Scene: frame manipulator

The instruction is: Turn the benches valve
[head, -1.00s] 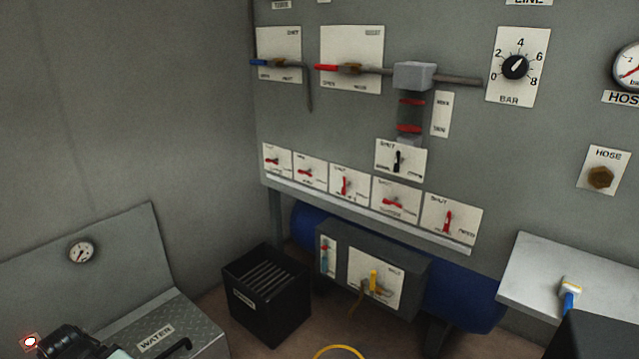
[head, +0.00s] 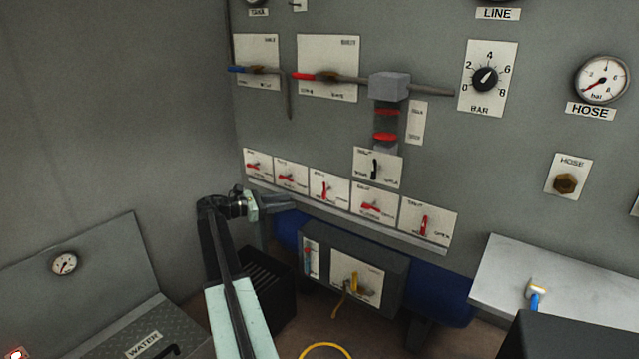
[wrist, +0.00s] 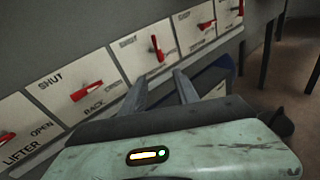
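Several small valves with red handles sit on white plates in a slanting row low on the grey panel. From left to right in the head view they are the first (head: 257,166), second (head: 289,178), third (head: 325,187), fourth (head: 370,207) and fifth (head: 424,225). In the wrist view the second handle (wrist: 88,92) lies nearly level, the third (wrist: 156,48) stands upright. I cannot read which plate says benches. The leftmost plate there reads LIFTER. My gripper (head: 283,204) is open and empty, just below the row; its fingers (wrist: 160,78) point along the panel, apart from the handles.
A ledge (head: 350,225) runs under the row. A black bin (head: 270,270) stands behind my arm. A white shelf (head: 500,275) juts out at right.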

